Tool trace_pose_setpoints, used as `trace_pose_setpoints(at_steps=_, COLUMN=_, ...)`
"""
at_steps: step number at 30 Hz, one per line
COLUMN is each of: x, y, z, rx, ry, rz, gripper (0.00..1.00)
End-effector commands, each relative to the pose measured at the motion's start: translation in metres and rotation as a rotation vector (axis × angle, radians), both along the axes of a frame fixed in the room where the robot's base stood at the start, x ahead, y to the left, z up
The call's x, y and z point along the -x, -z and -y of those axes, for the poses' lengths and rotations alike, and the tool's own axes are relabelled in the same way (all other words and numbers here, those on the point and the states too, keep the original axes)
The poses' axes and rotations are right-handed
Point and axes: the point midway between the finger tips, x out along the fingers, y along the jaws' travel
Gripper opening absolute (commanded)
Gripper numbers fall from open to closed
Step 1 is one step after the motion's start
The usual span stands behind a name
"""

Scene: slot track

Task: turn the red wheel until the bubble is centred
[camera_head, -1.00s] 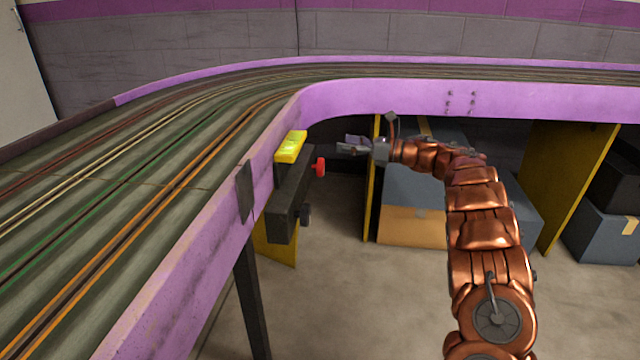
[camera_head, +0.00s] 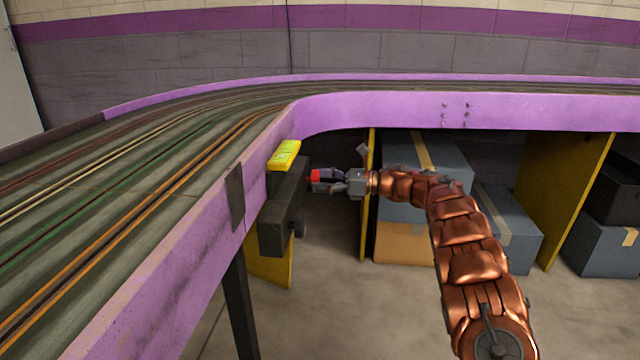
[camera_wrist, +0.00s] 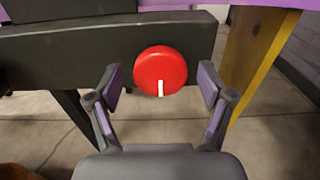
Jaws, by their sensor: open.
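The red wheel (camera_wrist: 160,70) faces me in the wrist view, with a white mark at its lower edge. It sits on a dark bracket (camera_wrist: 60,58) and shows small in the head view (camera_head: 315,177). My gripper (camera_wrist: 163,88) is open, one finger on each side of the wheel's lower part, with gaps between the pads and the rim. The yellow level (camera_head: 284,155) lies on top of the dark bracket in the head view. Its bubble is too small to make out. In the head view my gripper (camera_head: 318,181) partly covers the wheel.
The purple-edged slot track (camera_head: 390,108) curves above and behind my gripper. Yellow panels (camera_head: 563,190) and blue-grey boxes (camera_head: 505,225) stand under the track. The floor in front is clear.

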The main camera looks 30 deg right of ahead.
Motion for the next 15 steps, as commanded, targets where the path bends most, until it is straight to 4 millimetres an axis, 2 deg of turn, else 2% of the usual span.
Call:
trace_pose_setpoints(at_steps=10, x=-0.0019, y=-0.0003, z=-0.0011, rx=0.0, ry=0.002, rz=0.0, gripper=0.79)
trace_pose_setpoints(at_steps=15, x=-0.0018, y=-0.0002, z=-0.0011, rx=0.0, ry=0.002, rz=0.0, gripper=0.62)
